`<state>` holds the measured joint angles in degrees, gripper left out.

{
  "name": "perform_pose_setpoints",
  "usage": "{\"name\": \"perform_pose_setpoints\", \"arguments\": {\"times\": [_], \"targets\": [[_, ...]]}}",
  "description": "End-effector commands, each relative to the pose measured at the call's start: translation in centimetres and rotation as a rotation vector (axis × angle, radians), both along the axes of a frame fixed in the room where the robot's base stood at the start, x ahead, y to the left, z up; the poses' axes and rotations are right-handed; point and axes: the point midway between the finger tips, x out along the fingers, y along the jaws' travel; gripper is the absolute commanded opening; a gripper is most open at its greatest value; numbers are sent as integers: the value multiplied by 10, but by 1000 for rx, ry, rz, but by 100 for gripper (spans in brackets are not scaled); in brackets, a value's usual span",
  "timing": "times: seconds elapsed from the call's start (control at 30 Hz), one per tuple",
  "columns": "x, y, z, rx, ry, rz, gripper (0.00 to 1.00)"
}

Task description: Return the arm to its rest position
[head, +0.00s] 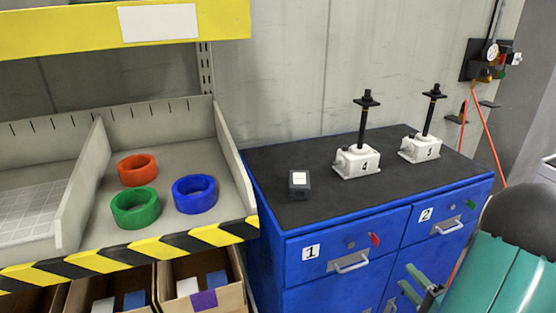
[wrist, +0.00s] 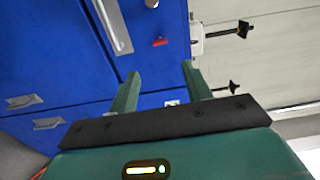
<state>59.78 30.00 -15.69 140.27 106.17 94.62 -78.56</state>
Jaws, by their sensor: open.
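My gripper (wrist: 160,70) shows in the wrist view with its two green fingers apart and nothing between them. In the head view the gripper (head: 411,280) is at the lower right, in front of the blue cabinet's drawers and below its top. My green arm with a dark rounded joint fills the lower right corner. Two white screw jacks with black spindles stand upright on the cabinet top, one marked 4 (head: 357,161) and one marked 3 (head: 420,148). Both are apart from the gripper.
Left, a shelf holds orange (head: 138,170), green (head: 135,208) and blue (head: 194,194) rings. Cardboard bins (head: 205,280) stand below. A gauge with orange hoses (head: 492,53) hangs at right.

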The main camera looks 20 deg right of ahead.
Motion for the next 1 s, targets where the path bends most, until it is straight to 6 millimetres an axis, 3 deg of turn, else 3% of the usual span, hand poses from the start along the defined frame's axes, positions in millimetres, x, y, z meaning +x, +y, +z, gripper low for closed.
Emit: {"name": "perform_pose_setpoints", "arguments": {"times": [0.17, 0.27, 0.47, 0.6, 0.7, 0.83, 1.0], "targets": [[12, 17, 9, 8, 9, 76, 49], [31, 55, 25, 19, 42, 231, 49], [51, 165, 59, -10, 219, 648, 49], [41, 229, 71, -104, 391, 884, 49], [27, 264, 76, -214, 521, 1010, 49], [6, 294, 81, -402, 680, 1112, 49], [-15, 311, 92, -709, 838, 1136, 49]]}}
